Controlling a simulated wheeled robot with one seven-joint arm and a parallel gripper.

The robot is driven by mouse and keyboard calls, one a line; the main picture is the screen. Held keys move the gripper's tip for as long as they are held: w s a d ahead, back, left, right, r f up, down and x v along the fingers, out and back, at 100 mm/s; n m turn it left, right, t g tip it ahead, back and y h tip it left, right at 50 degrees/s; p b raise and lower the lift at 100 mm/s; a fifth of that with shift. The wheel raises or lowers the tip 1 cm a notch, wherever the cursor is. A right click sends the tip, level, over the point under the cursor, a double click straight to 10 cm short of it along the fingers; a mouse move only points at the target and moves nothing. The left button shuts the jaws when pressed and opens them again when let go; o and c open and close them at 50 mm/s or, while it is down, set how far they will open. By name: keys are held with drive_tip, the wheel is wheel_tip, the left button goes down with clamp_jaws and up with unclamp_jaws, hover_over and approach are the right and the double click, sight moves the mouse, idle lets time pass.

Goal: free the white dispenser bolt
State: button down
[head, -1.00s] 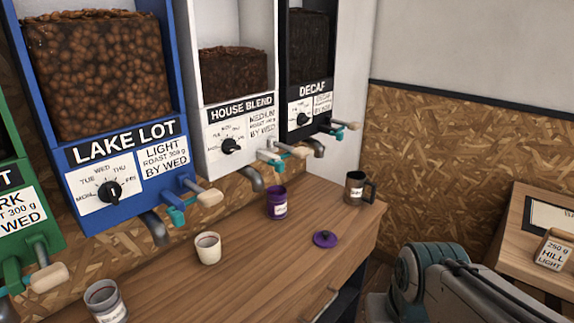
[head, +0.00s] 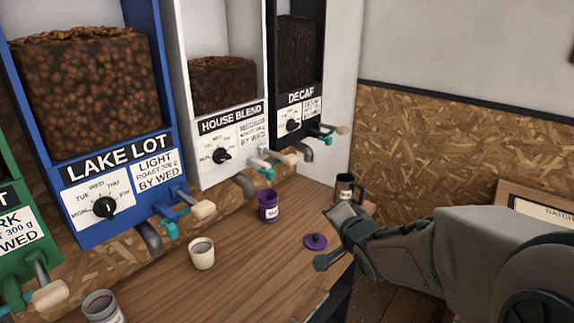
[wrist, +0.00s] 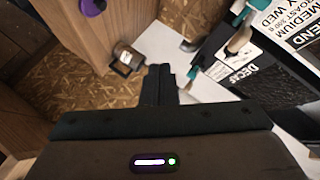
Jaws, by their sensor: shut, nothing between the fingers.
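The white dispenser (head: 222,150), labelled HOUSE BLEND, stands in the middle of the row in the head view. Its teal bolt (head: 267,173) is low at the front, close to the wooden-ended handle (head: 289,160); how the bolt sits in its seat is too small to tell. My gripper (head: 322,262) is shut and empty, to the right of and apart from the white dispenser, in front of the counter's right end. In the wrist view my shut fingers (wrist: 160,72) point toward the wall, with a dark mug beyond them to the left.
The blue LAKE LOT dispenser (head: 120,190) and black DECAF dispenser (head: 293,117) flank the white one. On the counter (head: 240,285) are a purple canister (head: 268,206), purple lid (head: 315,241), cream cup (head: 201,254), grey cup (head: 102,306) and dark mug (head: 344,189).

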drive_tip(key=w+a+r+m+t+y+p, duration=0.1)
drive_tip(key=a+r+m+y, duration=0.1)
drive_tip(key=a+r+y, duration=0.3)
drive_tip(key=shift+w+a+m+t+y, duration=0.25)
drive_tip(key=shift+a+m+t+y, duration=0.05)
drive_tip(key=shift+a+y, duration=0.55)
drive_tip(key=p+x, duration=0.2)
drive_tip(key=x, duration=0.8)
drive_tip(key=shift+s+f, duration=0.1)
